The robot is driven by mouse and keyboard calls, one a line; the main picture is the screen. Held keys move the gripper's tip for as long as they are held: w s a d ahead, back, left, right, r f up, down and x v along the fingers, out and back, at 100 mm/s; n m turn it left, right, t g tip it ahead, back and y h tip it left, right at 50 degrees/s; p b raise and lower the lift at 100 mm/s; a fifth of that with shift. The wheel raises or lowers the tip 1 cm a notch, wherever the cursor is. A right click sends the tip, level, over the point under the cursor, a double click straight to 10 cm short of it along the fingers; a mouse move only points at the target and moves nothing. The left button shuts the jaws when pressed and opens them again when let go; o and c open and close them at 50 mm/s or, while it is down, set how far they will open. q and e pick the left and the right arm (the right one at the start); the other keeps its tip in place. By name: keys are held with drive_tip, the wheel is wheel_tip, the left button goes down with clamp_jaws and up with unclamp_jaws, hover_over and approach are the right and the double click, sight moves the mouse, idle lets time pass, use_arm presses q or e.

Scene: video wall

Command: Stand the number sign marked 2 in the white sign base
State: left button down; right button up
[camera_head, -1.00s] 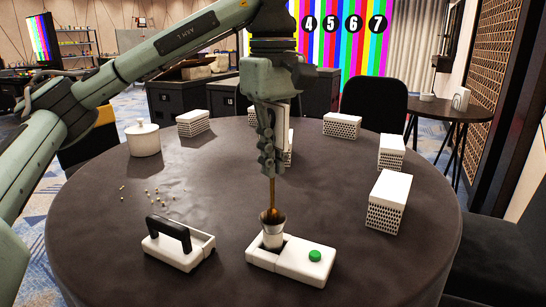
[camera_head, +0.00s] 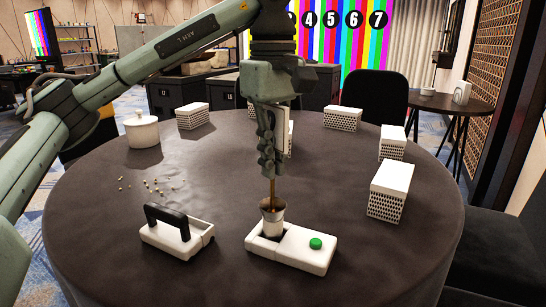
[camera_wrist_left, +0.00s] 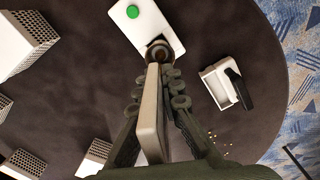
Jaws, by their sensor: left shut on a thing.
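My left gripper (camera_head: 268,172) points down over the table, shut on the number sign. The sign's thin brown stem (camera_head: 272,188) runs down from the fingers into the mouth of a pale, dark-rimmed cup (camera_head: 272,224). The cup stands in the dark recess at the left end of the white sign base (camera_head: 292,256), which has a green button (camera_head: 316,243). In the left wrist view, the sign's pale slab (camera_wrist_left: 149,112) lies edge-on between the fingers, lined up with the cup on the base (camera_wrist_left: 142,22). The figure on the sign is hidden, as is the depth of the stem's tip.
A white tray (camera_head: 196,247) with a black handle (camera_head: 167,221) lies left of the base. Small yellowish bits (camera_head: 150,186) are scattered behind it. A lidded white pot (camera_head: 142,134) and several perforated white boxes (camera_head: 389,192) stand farther back.

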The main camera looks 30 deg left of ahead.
use_arm(q)
drive_tip(key=shift+f+b, duration=0.5)
drive_tip(key=shift+f, duration=0.3)
drive_tip(key=c, duration=1.6)
unclamp_jaws()
drive_tip(key=shift+r, duration=0.1)
wheel_tip(320, 180, up, 12)
drive_tip(key=shift+f, duration=0.1)
